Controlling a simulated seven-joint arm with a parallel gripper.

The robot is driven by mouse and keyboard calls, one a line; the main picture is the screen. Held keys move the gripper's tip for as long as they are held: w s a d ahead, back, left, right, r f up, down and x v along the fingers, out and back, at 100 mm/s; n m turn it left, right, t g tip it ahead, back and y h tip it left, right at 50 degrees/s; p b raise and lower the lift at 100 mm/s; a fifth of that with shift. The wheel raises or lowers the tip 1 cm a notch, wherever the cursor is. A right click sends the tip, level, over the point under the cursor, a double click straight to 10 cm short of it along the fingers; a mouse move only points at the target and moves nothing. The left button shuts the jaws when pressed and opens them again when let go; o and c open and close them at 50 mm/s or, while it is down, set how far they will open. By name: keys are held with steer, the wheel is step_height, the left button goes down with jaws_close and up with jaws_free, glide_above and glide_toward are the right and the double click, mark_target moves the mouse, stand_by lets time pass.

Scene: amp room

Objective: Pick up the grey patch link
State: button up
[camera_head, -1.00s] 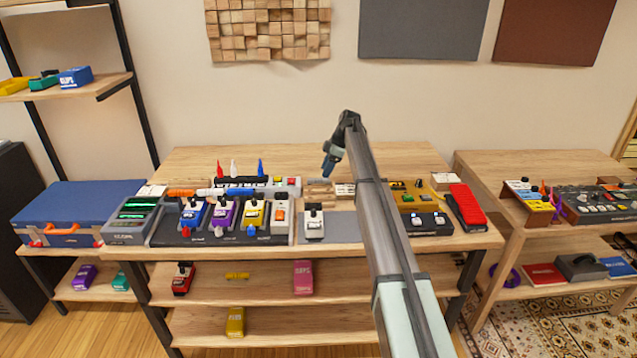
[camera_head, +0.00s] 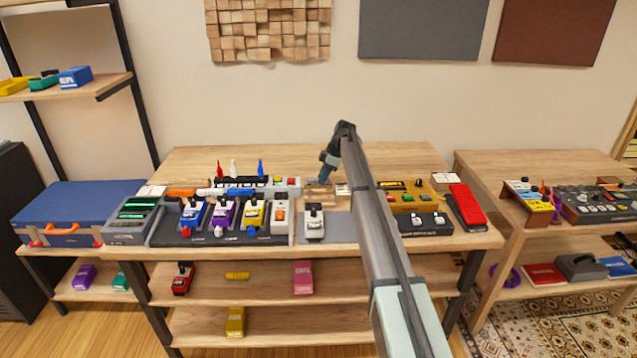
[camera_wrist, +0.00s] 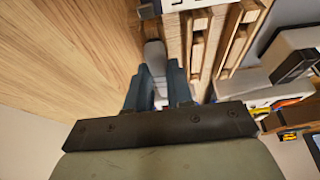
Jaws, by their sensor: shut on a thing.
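The grey patch link (camera_wrist: 154,55) is a small rounded grey piece in the wrist view, beside the slatted wooden rack. My gripper (camera_wrist: 155,82) is shut on it, with a dark blue-grey finger on each side. Its lower part is hidden between the fingers. In the head view my gripper (camera_head: 322,182) points down at the back middle of the wooden table (camera_head: 380,160), and the link is too small to make out there. I cannot tell whether the link still touches the surface under it.
The wooden rack (camera_wrist: 200,45) stands close beside the fingers. A pedalboard with several coloured pedals (camera_head: 225,225) lies in front to the left. A white pedal (camera_head: 314,224) stands in front, and a gold board (camera_head: 405,197) lies to the right. The table's back strip is clear.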

jaws_close()
steer(key=shift+r, duration=0.1)
